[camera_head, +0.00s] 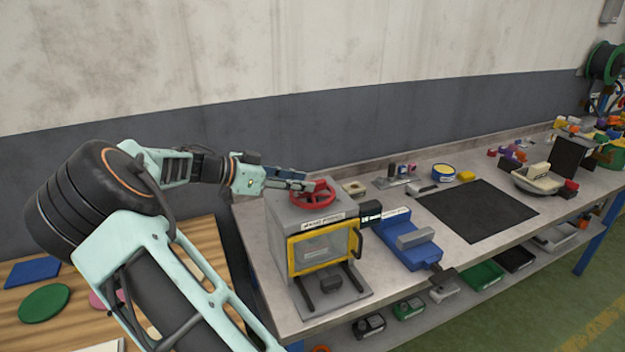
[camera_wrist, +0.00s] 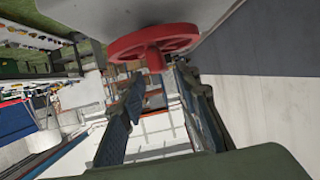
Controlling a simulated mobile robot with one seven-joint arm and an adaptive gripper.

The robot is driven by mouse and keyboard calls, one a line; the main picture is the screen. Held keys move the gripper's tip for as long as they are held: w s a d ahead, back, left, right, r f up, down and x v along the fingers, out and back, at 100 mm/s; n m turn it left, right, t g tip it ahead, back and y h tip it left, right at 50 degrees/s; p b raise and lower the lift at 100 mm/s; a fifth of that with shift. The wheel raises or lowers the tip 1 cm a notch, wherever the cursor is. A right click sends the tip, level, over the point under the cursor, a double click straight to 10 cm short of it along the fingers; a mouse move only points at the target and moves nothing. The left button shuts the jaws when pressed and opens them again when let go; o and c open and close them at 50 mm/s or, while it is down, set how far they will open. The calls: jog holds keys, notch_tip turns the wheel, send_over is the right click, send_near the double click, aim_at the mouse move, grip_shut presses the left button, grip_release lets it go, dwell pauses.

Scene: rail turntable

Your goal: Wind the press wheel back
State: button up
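The red press wheel (camera_head: 318,194) lies flat on top of a grey press box (camera_head: 280,218) with a yellow-framed window (camera_head: 322,248). My gripper (camera_head: 303,181) reaches in from the left, level with the wheel and at its left and back side. In the wrist view, the wheel (camera_wrist: 152,42) shows just past the fingertips, toward the top. My gripper's fingers (camera_wrist: 159,80) stand apart with a clear gap between them. I cannot tell whether a finger touches the rim.
A blue vise (camera_head: 408,245) stands right of the press, and a black mat (camera_head: 478,210) lies beyond it on the bench. A wooden table (camera_head: 110,262) with coloured discs is at left. The wall (camera_head: 300,130) runs close behind the bench.

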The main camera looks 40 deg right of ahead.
jog(key=shift+p+x, duration=0.3)
jog(key=shift+x, duration=1.7)
jog(key=shift+c, duration=0.5)
grip_shut()
